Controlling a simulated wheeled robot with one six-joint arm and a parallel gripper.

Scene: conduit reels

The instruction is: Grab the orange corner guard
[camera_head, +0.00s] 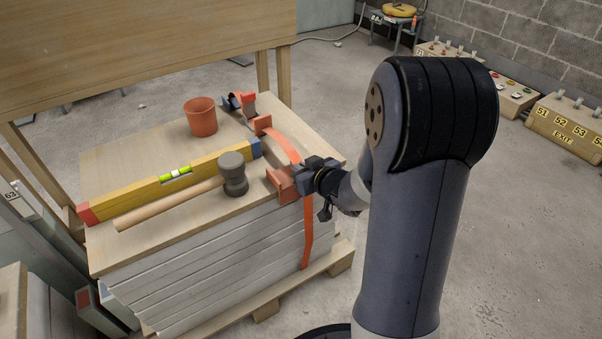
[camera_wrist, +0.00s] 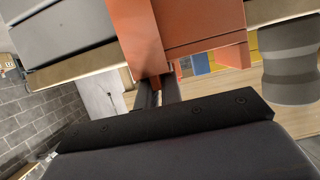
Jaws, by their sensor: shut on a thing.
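The orange corner guard (camera_head: 282,184) sits at the near right edge of the board stack, where an orange strap (camera_head: 308,232) passes down the stack's side. My gripper (camera_head: 303,178) reaches it from the right and is shut on it. In the wrist view the guard (camera_wrist: 200,22) fills the top middle, and the dark fingers (camera_wrist: 157,88) meet its lower edge. The exact contact is partly hidden. A second orange corner guard (camera_head: 262,123) lies farther back under the strap.
On the top board (camera_head: 150,155) are a mallet (camera_head: 233,175), a yellow level (camera_head: 150,193), an orange cup (camera_head: 201,117) and a strap buckle (camera_head: 240,102). A wooden panel (camera_head: 130,50) stands behind. The floor (camera_head: 510,220) at right is clear; marked boxes (camera_head: 565,125) lie along the wall.

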